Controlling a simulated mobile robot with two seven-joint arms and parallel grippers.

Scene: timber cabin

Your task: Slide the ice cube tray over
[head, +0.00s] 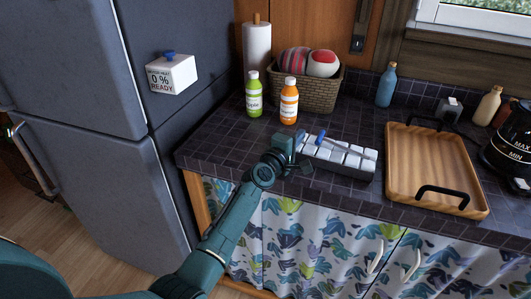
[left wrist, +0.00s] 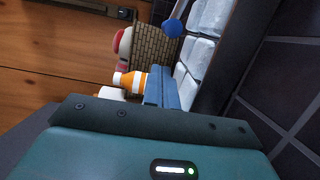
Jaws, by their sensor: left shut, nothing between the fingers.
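The ice cube tray (head: 342,176) is dark with pale cubes in its cells. It lies on the dark tiled counter, near the front edge. In the left wrist view the tray (left wrist: 223,62) shows close, just right of the fingers. A thin stick with a blue end (head: 321,134) lies over the cubes. My left gripper (head: 297,160) is shut and empty at the tray's left end. Its fingers (left wrist: 168,88) also show in the left wrist view; I cannot tell whether they touch the tray. My right gripper is not in view.
A wooden tray (head: 428,160) with black handles lies to the right. A green bottle (head: 254,100) and an orange bottle (head: 289,106) stand behind the gripper, before a wicker basket (head: 318,94). The fridge (head: 90,110) is at left. A strip of counter is clear between the two trays.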

